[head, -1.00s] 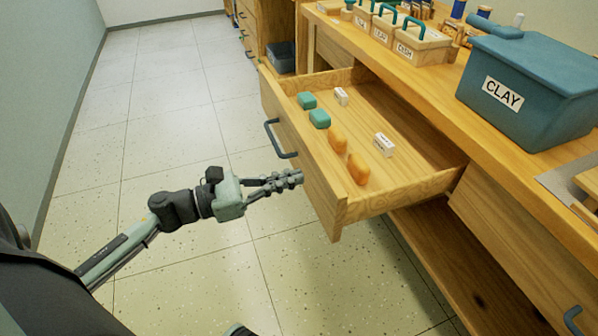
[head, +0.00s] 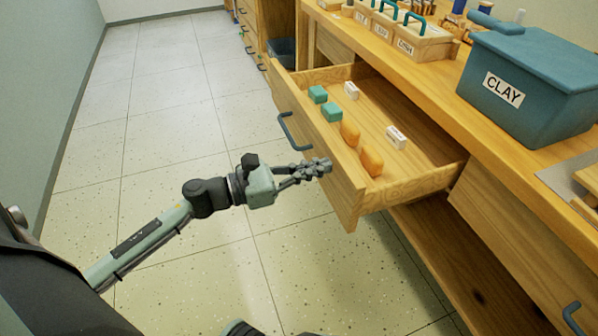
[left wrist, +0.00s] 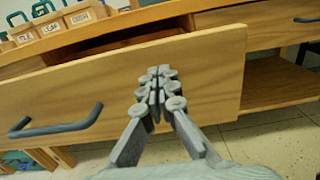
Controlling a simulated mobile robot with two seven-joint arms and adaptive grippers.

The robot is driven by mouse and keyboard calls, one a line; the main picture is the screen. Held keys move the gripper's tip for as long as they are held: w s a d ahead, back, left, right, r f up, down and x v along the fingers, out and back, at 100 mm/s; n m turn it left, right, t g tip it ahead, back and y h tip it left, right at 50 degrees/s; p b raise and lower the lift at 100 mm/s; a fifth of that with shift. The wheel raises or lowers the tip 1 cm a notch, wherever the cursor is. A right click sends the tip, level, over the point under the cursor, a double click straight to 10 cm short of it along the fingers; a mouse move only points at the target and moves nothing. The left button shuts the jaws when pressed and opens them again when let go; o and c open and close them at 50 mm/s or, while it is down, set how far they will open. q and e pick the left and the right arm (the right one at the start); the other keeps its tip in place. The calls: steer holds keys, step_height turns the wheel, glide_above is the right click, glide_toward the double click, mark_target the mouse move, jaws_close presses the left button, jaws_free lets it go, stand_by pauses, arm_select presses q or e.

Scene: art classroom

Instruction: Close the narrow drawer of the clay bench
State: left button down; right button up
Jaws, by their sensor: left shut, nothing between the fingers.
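The narrow drawer (head: 345,205) of the clay bench (head: 440,95) is pulled partly out, its wooden front facing left. Its dark handle (head: 291,131) sits on the far half of the front; the handle also shows at the left in the left wrist view (left wrist: 57,122). My left gripper (head: 324,166) is shut and empty, its fingertips at the drawer front, nearer side of the handle. In the left wrist view the fingertips (left wrist: 158,75) overlap the front panel; contact looks likely but is not certain. My right gripper is not in view.
Teal blocks (head: 325,103), orange pieces (head: 360,148) and small white boxes (head: 396,137) lie in the drawer. A blue CLAY bin (head: 530,80) and wooden caddies (head: 400,38) stand on the bench top. A closed drawer (head: 520,240) is at the right. The floor at left is clear.

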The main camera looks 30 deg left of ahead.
arm_select(q)
steer(key=b+x, duration=0.1)
steer(key=x, duration=1.5)
steer(key=shift+w+d, duration=0.2)
steer(key=b, duration=0.1)
glide_above(415, 163)
steer(key=v, duration=0.2)
steer(key=shift+d, duration=0.15)
steer(key=shift+x, duration=0.9)
steer(key=shift+r, duration=0.1)
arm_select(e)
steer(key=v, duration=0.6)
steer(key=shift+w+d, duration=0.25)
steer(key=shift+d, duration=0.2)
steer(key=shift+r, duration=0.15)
